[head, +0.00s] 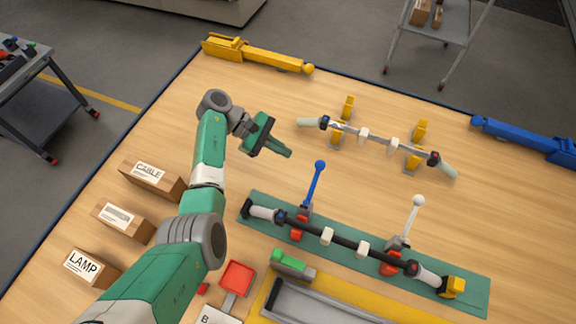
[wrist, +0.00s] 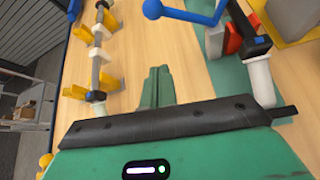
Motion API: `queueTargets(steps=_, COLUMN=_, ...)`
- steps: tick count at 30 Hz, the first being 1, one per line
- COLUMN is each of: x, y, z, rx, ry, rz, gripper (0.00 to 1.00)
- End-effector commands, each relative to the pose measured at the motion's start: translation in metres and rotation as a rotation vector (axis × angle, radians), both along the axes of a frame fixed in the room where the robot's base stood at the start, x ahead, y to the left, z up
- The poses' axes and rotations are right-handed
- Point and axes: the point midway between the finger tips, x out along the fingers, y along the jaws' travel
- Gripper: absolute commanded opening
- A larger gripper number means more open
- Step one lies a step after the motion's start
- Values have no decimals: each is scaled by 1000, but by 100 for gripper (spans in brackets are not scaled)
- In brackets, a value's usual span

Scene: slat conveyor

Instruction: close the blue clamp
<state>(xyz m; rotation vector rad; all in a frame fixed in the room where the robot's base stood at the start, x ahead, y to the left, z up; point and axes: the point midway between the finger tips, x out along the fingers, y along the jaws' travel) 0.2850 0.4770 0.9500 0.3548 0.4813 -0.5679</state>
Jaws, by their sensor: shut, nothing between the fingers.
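The blue clamp (head: 314,190) stands on the green mat (head: 462,287), beside the black bar (head: 342,240). Its blue lever points up with a ball at the top, and its red part (head: 298,234) is low by the bar. In the wrist view the blue lever (wrist: 190,14) shows at the top edge, partly cut off. My gripper (head: 288,153) is shut and empty, above the bare wood up and left of the clamp, apart from it. Its green fingers (wrist: 157,84) also show in the wrist view.
A white-handled clamp (head: 414,216) stands upright farther right on the same bar. A second bar on yellow supports (head: 420,130) lies behind. Boxes (head: 152,178) line the left side.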

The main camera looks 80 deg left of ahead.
Motion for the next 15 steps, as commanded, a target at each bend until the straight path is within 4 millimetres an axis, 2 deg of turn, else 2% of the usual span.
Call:
queueTargets(steps=4, x=-9, y=-1, z=-2, rx=-53, ry=-5, rz=14, gripper=0)
queueTargets(steps=15, x=-3, y=-5, z=-7, rx=-51, ry=-3, rz=11, gripper=0)
